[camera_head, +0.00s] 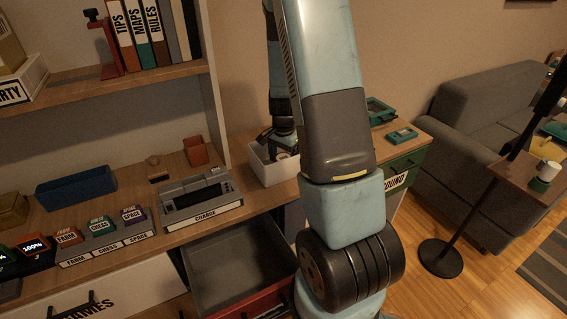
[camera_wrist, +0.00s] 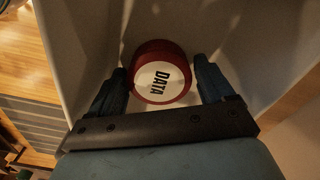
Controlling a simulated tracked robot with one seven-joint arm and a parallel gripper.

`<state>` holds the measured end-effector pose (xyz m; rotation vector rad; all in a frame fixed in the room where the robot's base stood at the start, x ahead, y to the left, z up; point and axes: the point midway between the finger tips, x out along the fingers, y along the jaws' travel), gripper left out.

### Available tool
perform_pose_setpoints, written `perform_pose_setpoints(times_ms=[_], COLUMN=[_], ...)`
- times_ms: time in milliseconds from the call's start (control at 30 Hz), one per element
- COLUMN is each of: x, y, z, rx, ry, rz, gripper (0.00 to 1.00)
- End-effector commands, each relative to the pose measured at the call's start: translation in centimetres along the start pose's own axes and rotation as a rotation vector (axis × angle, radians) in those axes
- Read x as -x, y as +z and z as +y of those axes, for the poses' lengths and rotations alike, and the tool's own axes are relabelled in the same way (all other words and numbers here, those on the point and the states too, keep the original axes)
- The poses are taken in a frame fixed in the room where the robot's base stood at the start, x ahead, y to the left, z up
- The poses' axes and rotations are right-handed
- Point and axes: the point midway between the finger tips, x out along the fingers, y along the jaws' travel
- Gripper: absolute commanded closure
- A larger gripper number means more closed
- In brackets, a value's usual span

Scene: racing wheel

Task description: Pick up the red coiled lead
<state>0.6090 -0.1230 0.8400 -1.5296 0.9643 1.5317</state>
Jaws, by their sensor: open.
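The red coiled lead (camera_wrist: 176,50) shows in the wrist view as a round red thing with a white face marked DATA. It lies inside a white bin (camera_wrist: 82,35), on the bin's floor. My gripper (camera_wrist: 161,68) is open, with one dark blue finger on each side of the lead. I cannot tell whether the fingers touch it. In the head view my gripper (camera_head: 283,142) points down into the white bin (camera_head: 272,177) on the wooden counter. The lead cannot be made out there.
A grey CHARGE dock (camera_head: 201,200) stands left of the bin, with a small orange box (camera_head: 195,151) behind it. An open drawer (camera_head: 238,262) juts out below the counter. A teal device (camera_head: 401,135) lies to the right. Shelf boards rise at the left.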

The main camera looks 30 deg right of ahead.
Motion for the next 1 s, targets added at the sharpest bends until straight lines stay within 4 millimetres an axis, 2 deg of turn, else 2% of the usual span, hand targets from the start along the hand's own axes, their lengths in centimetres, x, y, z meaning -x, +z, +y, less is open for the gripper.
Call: perform_pose_setpoints(times_ms=[300,733,1000], x=[-0.33,-0.32,-0.18], y=[-0.01,-0.03,-0.06], z=[0.01,0.03,0.03], rx=[-0.001,-0.001,-0.001], ry=[-0.001,-0.001,-0.001], rz=[0.0,0.0,0.001], gripper=[0.2,0.61,0.62])
